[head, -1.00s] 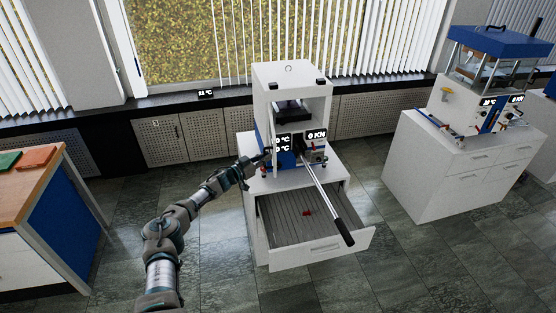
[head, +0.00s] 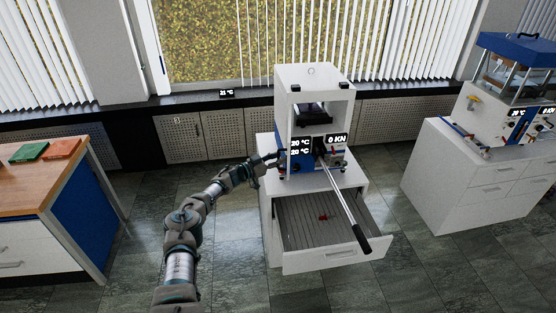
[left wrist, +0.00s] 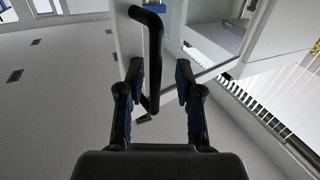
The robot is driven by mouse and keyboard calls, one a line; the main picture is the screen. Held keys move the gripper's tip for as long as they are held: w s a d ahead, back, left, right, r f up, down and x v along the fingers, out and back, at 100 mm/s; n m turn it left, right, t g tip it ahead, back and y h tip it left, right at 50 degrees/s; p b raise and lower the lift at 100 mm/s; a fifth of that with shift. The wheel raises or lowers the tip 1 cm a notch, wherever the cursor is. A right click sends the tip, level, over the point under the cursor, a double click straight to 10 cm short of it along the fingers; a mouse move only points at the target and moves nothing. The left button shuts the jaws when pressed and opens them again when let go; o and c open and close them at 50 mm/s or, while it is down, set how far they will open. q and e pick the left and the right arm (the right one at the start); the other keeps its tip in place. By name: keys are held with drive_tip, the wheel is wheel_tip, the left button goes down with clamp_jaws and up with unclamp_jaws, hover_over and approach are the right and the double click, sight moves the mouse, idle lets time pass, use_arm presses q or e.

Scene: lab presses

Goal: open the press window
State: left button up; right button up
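The white press (head: 312,78) stands on a white cabinet, with lit displays reading 20 °C and 0 KN. The front opening shows its dark inner parts; I cannot tell the window's exact angle. My left gripper (head: 277,157) is at the press's lower left front. In the left wrist view, its two fingers (left wrist: 157,82) are apart. A curved black handle (left wrist: 153,50) by a pale panel edge lies between them, nearer the left finger. Whether a finger touches it is unclear. My right gripper is not in view.
The cabinet's drawer (head: 335,255) stands open under the press with a small red item inside. A long lever (head: 340,200) slants forward over it. A wooden-topped bench (head: 40,180) is at left, another cabinet with a blue-topped press (head: 515,45) at right. Tiled floor between is clear.

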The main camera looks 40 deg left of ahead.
use_arm(q)
drive_tip(key=shift+a+f, duration=0.1)
drive_tip(key=v, duration=1.1)
drive_tip(key=shift+s, duration=0.35)
drive_tip(key=shift+a, duration=0.15)
